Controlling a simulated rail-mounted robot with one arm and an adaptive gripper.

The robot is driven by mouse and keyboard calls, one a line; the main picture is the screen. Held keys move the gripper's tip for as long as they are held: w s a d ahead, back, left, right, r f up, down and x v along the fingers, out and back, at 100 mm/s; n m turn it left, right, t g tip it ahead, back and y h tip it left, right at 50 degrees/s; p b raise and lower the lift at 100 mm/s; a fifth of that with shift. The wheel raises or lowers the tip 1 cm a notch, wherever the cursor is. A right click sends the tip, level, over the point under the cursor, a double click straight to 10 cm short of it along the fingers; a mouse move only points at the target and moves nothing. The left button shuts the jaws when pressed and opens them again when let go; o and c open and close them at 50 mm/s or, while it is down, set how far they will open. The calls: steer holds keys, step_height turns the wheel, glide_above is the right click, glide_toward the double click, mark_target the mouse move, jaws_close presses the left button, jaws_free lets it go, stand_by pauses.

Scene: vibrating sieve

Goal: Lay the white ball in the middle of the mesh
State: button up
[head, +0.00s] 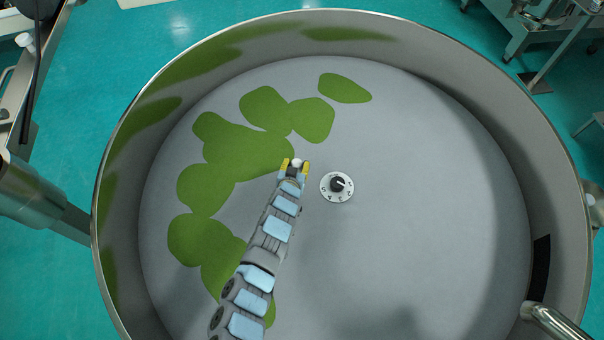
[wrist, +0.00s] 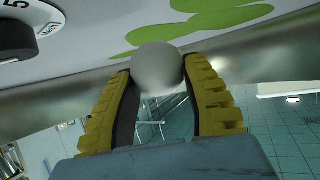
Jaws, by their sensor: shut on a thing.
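My gripper (head: 296,167) has yellow fingertips and is shut on the white ball (head: 297,162), which sits between its fingers. In the wrist view the ball (wrist: 157,68) shows large and pale grey between the two ridged yellow fingers of the gripper (wrist: 160,85). The grey mesh (head: 420,170) is the wide round floor of the sieve. In the head view the ball overlaps the mesh just up and left of a dial at its middle. I cannot tell how high the ball is held above the mesh.
A black knob on a white numbered dial (head: 337,187) is at the mesh's middle, close right of my gripper. Green patches (head: 240,148) cover part of the left side. A tall metal rim (head: 480,75) rings the mesh. The right side of the mesh is bare.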

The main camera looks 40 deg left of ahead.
mark_target(302, 165)
steer(key=shift+w+a+f+b, duration=0.1)
steer(key=shift+w+f+b, duration=1.25)
steer(key=shift+f, duration=0.3)
steer(key=shift+f+b, duration=0.95)
steer(key=shift+f, duration=0.55)
steer(key=shift+f, duration=0.1)
steer(key=o, duration=1.1)
steer(key=shift+c, duration=0.2)
steer(key=shift+r, duration=0.35)
steer(key=p+v, duration=0.5)
steer(key=v, duration=0.5)
steer(key=shift+s+d+p, duration=0.25)
steer(key=shift+s+p, duration=0.05)
steer(key=shift+s, duration=0.05)
steer(key=shift+s+d+r, duration=0.25)
steer(key=shift+s+r, duration=0.05)
steer(key=shift+r, duration=0.05)
